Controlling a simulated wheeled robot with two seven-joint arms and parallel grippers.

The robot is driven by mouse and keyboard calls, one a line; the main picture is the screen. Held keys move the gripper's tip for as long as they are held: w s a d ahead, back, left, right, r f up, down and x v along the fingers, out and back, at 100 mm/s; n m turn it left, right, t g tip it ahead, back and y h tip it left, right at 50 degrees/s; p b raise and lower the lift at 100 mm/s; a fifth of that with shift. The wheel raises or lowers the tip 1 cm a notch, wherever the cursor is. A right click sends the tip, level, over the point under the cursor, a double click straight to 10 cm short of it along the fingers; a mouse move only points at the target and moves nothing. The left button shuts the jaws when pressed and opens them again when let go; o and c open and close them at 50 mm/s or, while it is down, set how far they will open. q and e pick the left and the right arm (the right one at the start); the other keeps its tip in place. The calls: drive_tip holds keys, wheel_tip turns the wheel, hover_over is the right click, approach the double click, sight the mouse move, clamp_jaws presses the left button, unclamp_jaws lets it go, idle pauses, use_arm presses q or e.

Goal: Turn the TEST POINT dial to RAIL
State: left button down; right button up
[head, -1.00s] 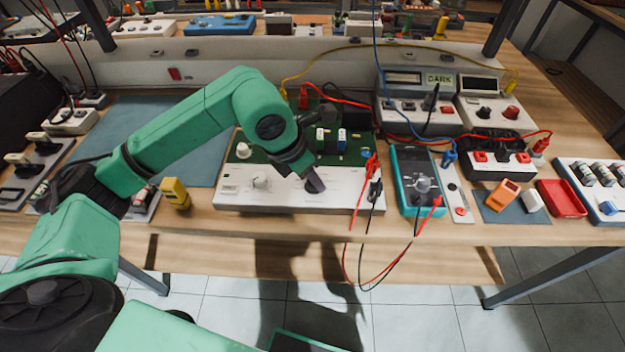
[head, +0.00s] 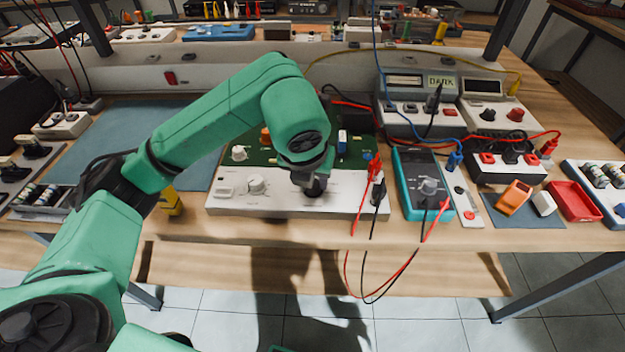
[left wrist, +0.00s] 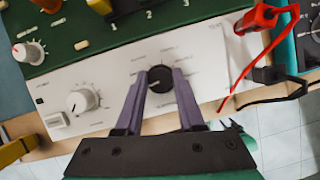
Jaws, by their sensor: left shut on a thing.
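The black dial (left wrist: 160,79) sits on the white front panel (left wrist: 115,70) of the green board. Printed labels ring it, but they are too blurred to read, and I cannot tell which one it points at. My left gripper (left wrist: 160,82) is shut on the dial, one purple-grey finger on each side. In the head view my left gripper (head: 314,186) reaches down to the right part of the panel (head: 285,204) and hides most of the dial. My right gripper is not in view.
A white knob (head: 257,186) stands left of the dial on the same panel, and another (head: 239,153) is on the board behind. Red and black leads hang over the bench edge to the right, beside a teal multimeter (head: 407,160). A yellow object (head: 170,203) stands left of the panel.

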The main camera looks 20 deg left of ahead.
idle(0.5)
use_arm(q)
drive_tip(key=c, duration=0.5)
unclamp_jaws()
drive_tip(key=p+v, duration=0.2)
drive_tip(key=v, duration=1.2)
drive_tip(key=shift+d+r, duration=0.1)
drive_tip(key=shift+r, duration=0.2)
